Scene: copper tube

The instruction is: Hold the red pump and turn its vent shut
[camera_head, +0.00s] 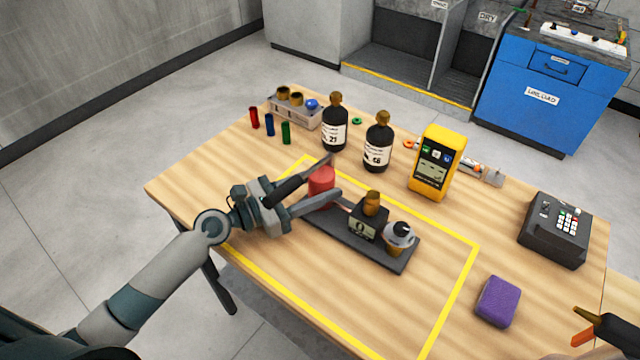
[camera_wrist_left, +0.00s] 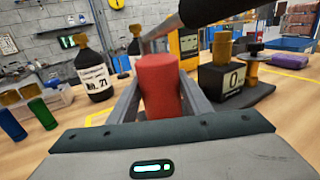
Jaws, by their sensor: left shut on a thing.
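The red pump (camera_head: 321,188) has an upright red cylinder on a long dark base, inside the yellow outline on the table. In the left wrist view the cylinder (camera_wrist_left: 160,88) stands between my fingers. My left gripper (camera_head: 331,177) is shut on it from the left. A black-gripped lever (camera_wrist_left: 212,13) passes above the gripper toward the cylinder's top. Farther along the base are a black gauge block (camera_head: 367,222) reading 0 with a brass cap (camera_head: 372,202), and a brass part with a grey-and-black knob (camera_head: 399,234). Which part is the vent is unclear. My right gripper is not in view.
Two black bottles (camera_head: 334,125) (camera_head: 377,145), a tube rack (camera_head: 297,108) and a yellow meter (camera_head: 434,165) stand behind the pump. A keypad box (camera_head: 554,230) and purple sponge (camera_head: 498,301) lie to the right. The taped area's front is clear.

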